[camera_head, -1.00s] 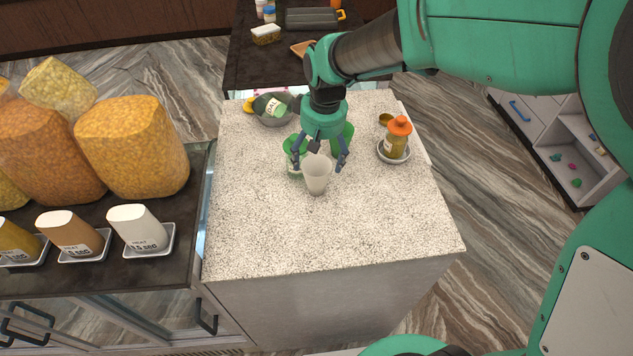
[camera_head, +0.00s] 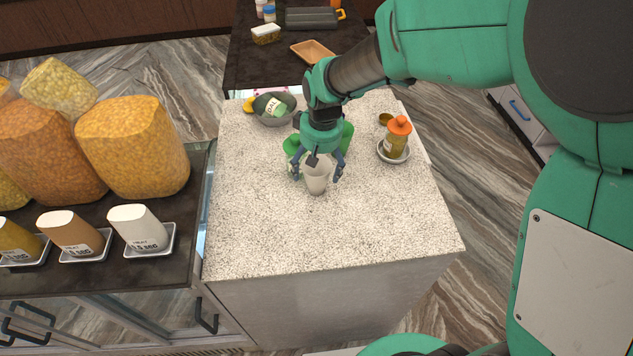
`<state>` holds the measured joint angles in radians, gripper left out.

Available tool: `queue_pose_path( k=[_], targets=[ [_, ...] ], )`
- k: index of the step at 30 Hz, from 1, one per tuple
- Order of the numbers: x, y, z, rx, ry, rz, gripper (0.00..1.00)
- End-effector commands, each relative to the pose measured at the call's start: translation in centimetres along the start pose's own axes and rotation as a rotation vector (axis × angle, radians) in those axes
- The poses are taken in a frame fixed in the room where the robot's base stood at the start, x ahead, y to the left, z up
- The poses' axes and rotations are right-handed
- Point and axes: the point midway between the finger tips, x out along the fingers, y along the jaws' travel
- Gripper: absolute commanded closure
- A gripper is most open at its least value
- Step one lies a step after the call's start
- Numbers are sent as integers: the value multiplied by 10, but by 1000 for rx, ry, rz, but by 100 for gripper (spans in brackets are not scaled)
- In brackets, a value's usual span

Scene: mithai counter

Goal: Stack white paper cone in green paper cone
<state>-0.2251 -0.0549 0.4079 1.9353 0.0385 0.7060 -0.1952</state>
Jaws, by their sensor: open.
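The white paper cone (camera_head: 317,183) stands on the speckled counter near its middle. My gripper (camera_head: 318,178) is open, pointing down, with one finger on each side of the white cone. I cannot tell whether the fingers touch it. Green things show behind my gripper, one at the left (camera_head: 293,148) and one at the right (camera_head: 347,135). They are partly hidden by my gripper, so I cannot tell which is the green paper cone.
A grey bowl (camera_head: 264,120) holding a dark green item labelled DAL stands at the back left. An orange-capped jar (camera_head: 397,137) stands in a small dish at the right. The counter's front (camera_head: 320,238) is clear. Large bags (camera_head: 133,147) stand at the left.

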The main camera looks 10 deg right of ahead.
Motion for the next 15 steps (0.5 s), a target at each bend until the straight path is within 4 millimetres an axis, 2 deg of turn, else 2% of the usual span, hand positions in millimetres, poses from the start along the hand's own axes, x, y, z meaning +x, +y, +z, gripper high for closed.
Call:
queue_pose_path(
  k=[5,11,15],
  targets=[
    [0,0,0,0,0,0,16],
    [0,0,0,0,0,0,50],
    [0,0,0,0,0,0,51]
  ],
)
